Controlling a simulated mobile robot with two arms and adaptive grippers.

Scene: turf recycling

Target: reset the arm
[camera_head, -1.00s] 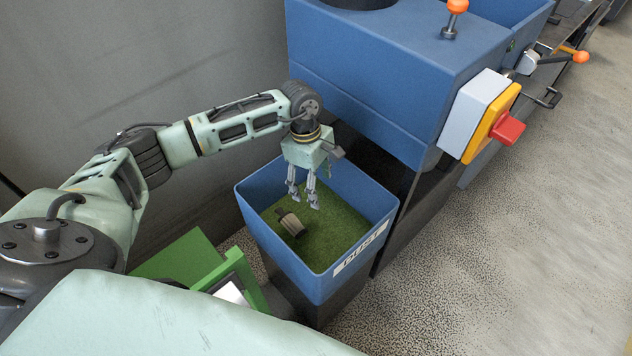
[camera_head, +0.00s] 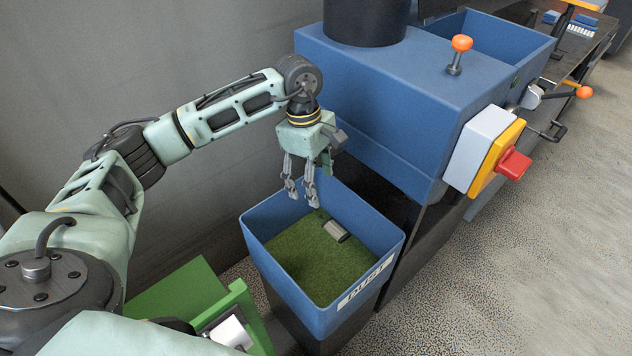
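My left arm (camera_head: 225,108) reaches in from the left, over the blue bin labelled DUST (camera_head: 282,285). My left gripper (camera_head: 301,200) points down above the back left part of the bin. Its two fingers are apart, with nothing visible between them. A small grey block-like object (camera_head: 337,231) lies on the green turf-like fill (camera_head: 318,264) in the bin, right of the gripper and apart from it. My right gripper is not in view.
A blue machine (camera_head: 385,95) with an orange-knobbed lever (camera_head: 457,55) and a red switch on a yellow plate (camera_head: 512,163) stands behind and right of the bin. A green box-like thing (camera_head: 182,292) is left of the bin. Speckled floor (camera_head: 500,290) lies clear at right.

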